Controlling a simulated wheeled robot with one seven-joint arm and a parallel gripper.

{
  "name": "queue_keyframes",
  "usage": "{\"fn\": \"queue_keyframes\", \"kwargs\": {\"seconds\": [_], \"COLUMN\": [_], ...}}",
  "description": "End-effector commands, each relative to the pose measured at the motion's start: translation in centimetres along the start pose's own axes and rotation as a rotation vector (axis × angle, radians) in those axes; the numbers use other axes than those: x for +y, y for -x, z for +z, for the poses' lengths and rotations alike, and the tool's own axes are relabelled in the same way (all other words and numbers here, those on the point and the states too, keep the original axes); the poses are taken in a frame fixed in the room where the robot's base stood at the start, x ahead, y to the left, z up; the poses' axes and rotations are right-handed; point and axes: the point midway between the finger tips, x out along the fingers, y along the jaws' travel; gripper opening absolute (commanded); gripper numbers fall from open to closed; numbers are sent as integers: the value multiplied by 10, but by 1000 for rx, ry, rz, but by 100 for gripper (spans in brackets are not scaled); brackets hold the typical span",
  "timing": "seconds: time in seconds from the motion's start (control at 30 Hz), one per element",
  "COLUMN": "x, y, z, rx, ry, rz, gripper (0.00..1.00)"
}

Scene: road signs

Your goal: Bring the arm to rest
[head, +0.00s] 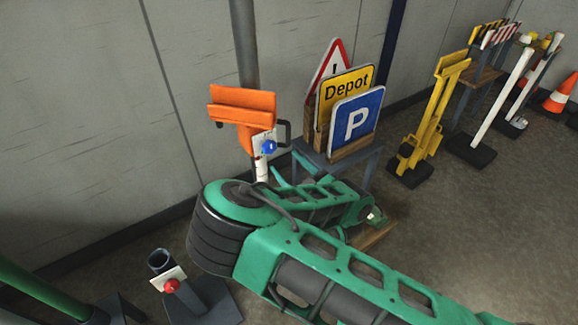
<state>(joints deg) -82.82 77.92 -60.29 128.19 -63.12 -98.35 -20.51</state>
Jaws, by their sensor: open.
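My green and black arm (325,252) reaches in from the lower right to a large dark joint at centre left. It folds back there, and its far part runs right to a rounded end in front of a small grey table (371,166). I cannot make out gripper fingers; the arm's own links hide that end. No held object shows.
The table bears a warning triangle (325,62), a yellow Depot sign (346,86) and a blue P sign (356,121). An orange holder (243,106) is on a pole. A red-knobbed stand (200,298) is at lower left. Yellow (428,125) and white posts stand right; floor shows at lower right.

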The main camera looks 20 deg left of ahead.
Motion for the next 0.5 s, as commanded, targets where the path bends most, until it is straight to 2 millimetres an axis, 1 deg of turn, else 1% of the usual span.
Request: {"fn": "queue_keyframes", "kwargs": {"seconds": [0.33, 0.43, 0.5], "x": [2, 13, 30], "y": [0, 0, 1], "z": [0, 3, 8], "rx": [-4, -32, -71], "ry": [-2, -14, -32], "rz": [3, 17, 37], "gripper": [56, 56, 56]}}
